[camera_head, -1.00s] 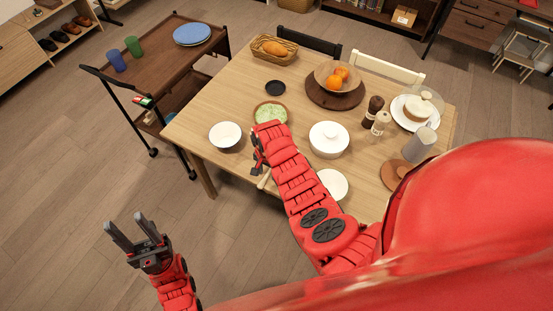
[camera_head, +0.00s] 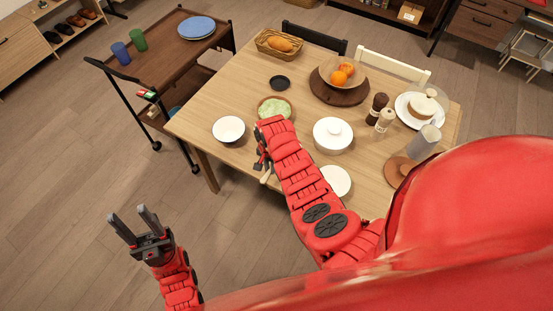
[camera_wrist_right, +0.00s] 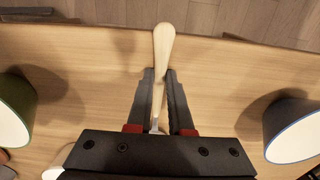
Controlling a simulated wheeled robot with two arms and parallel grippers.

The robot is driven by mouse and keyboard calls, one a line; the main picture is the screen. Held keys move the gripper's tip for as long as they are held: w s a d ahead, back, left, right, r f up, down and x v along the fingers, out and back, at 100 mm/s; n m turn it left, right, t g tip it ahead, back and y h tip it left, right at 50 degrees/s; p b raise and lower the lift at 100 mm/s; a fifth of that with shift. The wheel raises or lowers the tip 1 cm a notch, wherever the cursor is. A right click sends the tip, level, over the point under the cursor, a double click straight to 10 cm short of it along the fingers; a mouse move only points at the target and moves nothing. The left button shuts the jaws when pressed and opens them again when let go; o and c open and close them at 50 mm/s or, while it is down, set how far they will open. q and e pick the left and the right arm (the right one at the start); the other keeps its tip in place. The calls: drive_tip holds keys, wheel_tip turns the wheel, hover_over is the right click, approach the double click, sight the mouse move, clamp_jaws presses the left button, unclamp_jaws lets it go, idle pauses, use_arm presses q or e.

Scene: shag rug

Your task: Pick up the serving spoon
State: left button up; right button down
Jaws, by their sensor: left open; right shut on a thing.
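The serving spoon shows in the right wrist view as a pale wooden handle (camera_wrist_right: 163,48) with a narrow metal neck. My right gripper (camera_wrist_right: 160,85) is shut on it, with one finger on each side. In the head view the same gripper (camera_head: 262,161) is at the near table edge, beside the green-filled bowl (camera_head: 275,109), with the pale handle (camera_head: 267,174) pointing out below it. The spoon's head is hidden, and I cannot tell whether it touches the table. My left gripper (camera_head: 134,228) is open and empty above the floor, left of the table.
A dark cart (camera_head: 150,65) stands left. Floor around my left gripper is clear.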

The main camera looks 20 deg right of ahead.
drive_tip(key=shift+r, duration=0.1)
drive_tip(key=shift+w+r+b, duration=0.1)
drive_tip(key=shift+r+b, duration=0.3)
drive_tip(key=shift+r, duration=0.35)
wheel_tip(320, 180, up, 8)
drive_tip(key=b, duration=0.1)
drive_tip(key=shift+r+b, duration=0.15)
drive_tip(key=shift+b, duration=0.2)
idle(0.4)
